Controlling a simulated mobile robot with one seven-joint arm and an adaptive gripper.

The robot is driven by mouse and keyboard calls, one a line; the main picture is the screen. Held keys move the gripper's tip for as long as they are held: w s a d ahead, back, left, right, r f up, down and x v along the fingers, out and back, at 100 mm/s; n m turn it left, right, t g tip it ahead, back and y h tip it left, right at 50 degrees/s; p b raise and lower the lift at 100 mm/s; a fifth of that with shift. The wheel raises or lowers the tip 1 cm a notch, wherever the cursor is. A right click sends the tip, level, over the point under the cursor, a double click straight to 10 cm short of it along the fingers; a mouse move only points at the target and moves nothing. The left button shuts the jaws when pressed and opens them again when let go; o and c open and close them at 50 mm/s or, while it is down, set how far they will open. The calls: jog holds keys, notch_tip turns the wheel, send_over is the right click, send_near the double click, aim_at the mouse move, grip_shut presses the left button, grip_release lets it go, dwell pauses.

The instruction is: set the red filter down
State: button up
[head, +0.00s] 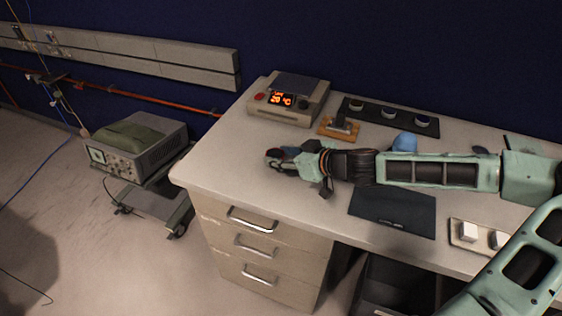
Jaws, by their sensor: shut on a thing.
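My gripper (280,161) is over the left part of the white desk top (225,152), its fingers pointing left. It is shut on a small dark red thing at its fingertips, which looks like the red filter (273,153). The fingers hide most of it. I cannot tell whether it touches the desk or is held just above it.
A hot plate (270,111) with a lit display stands behind the gripper. A wooden-based device (340,127), a black strip with several round pieces (372,113), a blue object (405,141) and a dark mat (392,212) are nearby. The desk's left front is bare.

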jog(key=shift+d+f, duration=0.1)
jog(key=shift+f, duration=1.05)
jog(key=shift+f, duration=0.3)
jog(key=o, duration=1.2)
jog(key=shift+c, duration=0.2)
jog(key=shift+r, duration=0.15)
